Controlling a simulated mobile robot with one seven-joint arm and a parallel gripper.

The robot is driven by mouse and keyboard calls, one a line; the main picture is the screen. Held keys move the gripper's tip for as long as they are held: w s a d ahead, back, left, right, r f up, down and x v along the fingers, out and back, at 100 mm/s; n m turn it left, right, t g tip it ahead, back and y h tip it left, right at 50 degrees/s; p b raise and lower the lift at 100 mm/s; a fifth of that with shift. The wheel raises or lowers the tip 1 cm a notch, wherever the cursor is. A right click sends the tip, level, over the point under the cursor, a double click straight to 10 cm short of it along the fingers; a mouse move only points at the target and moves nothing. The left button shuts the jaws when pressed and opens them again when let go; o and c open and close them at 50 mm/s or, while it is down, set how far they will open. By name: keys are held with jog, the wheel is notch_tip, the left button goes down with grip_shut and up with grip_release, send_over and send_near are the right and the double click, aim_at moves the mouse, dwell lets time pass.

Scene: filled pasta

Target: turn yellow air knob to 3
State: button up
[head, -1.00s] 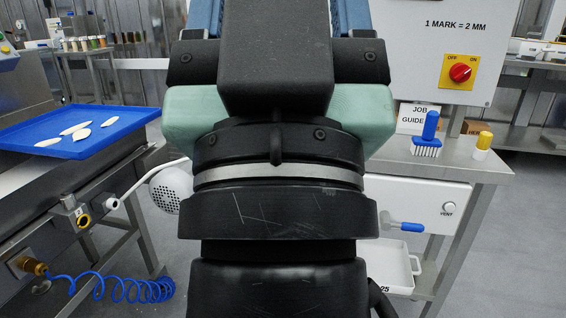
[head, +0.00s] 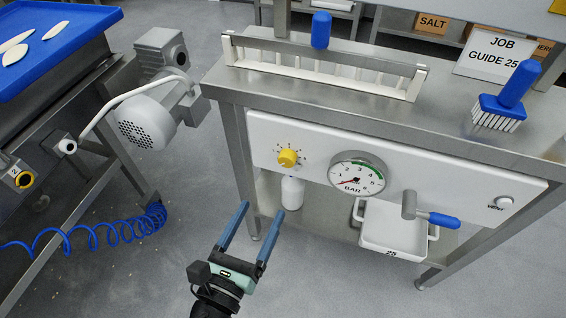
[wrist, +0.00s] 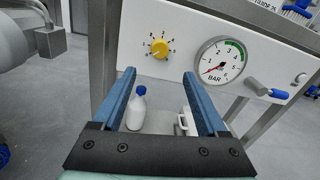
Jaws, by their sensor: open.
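The yellow air knob (head: 287,158) sits on the white front panel (head: 400,170) below the steel table top, ringed by number marks. It also shows in the wrist view (wrist: 159,48), above the space between my fingers. Its exact setting is too small to read. To its right is a round pressure gauge (head: 357,176) marked BAR with a red needle near the low end; it also shows in the wrist view (wrist: 221,61). My gripper (head: 250,232) is open and empty, in front of and below the knob, apart from the panel, with its two blue fingers pointing toward it.
A lever valve with a blue handle (head: 440,219) and a VENT button (head: 504,202) are farther right on the panel. A white bottle (head: 292,193) and a white tray (head: 390,236) are below. A grey motor (head: 146,122) is at left. Floor around my gripper is clear.

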aim_at(285, 163)
jog(key=b+x, duration=0.3)
jog(key=x, duration=0.9)
jog(key=shift+w+f, duration=0.1)
jog(key=shift+w, duration=0.1)
grip_shut()
